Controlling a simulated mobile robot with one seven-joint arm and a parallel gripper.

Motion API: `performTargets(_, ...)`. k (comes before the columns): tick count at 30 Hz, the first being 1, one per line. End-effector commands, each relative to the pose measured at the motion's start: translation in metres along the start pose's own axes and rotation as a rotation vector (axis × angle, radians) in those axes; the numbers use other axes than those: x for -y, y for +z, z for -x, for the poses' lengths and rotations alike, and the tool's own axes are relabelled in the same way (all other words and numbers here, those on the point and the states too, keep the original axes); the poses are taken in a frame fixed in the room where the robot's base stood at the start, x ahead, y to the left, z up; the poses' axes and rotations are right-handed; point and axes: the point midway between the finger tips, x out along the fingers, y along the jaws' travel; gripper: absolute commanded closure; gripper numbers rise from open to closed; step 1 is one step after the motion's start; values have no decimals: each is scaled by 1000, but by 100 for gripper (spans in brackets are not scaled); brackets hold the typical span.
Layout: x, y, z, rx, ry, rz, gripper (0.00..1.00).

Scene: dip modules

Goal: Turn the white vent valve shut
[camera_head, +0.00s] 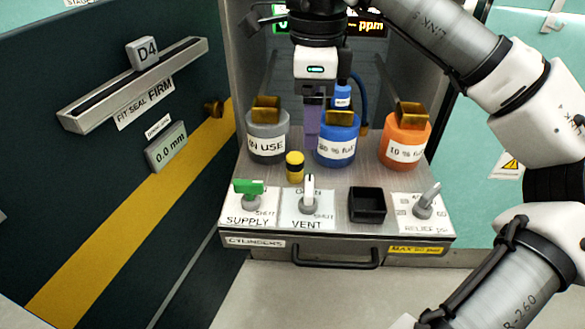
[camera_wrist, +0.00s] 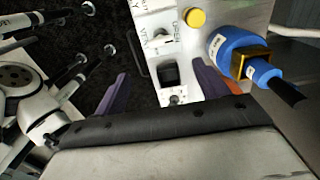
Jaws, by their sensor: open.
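The white vent valve (camera_head: 309,188) stands on the plate marked VENT, in the middle of the panel's front row. Its handle points up the picture, away from the SHUT mark on its right. It also shows small near the top of the wrist view (camera_wrist: 162,38). My gripper (camera_head: 313,135), with purple fingers, is above and behind the valve in the head view, in front of the blue cylinder's left side. In the wrist view my gripper (camera_wrist: 162,88) has its fingers wide apart with nothing between them. The valve is apart from the fingers.
The green supply valve (camera_head: 248,188) is left of the vent valve. A yellow knob (camera_head: 295,166) stands just behind it. A black square holder (camera_head: 367,205) and grey relief lever (camera_head: 425,203) are to the right. Grey (camera_head: 268,134), blue (camera_head: 337,138) and orange (camera_head: 405,140) cylinders stand behind.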

Motion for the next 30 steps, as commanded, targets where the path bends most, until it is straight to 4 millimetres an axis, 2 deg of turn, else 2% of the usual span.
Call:
performTargets(4,0,-3,-6,-10,1,-6,27)
performTargets(8,0,-3,-23,-8,2,-4,27)
performTargets(21,0,-3,-112,-7,1,-4,27)
performTargets(25,0,-4,-128,-7,1,-5,27)
performTargets(30,0,-4,-137,-8,1,-5,27)
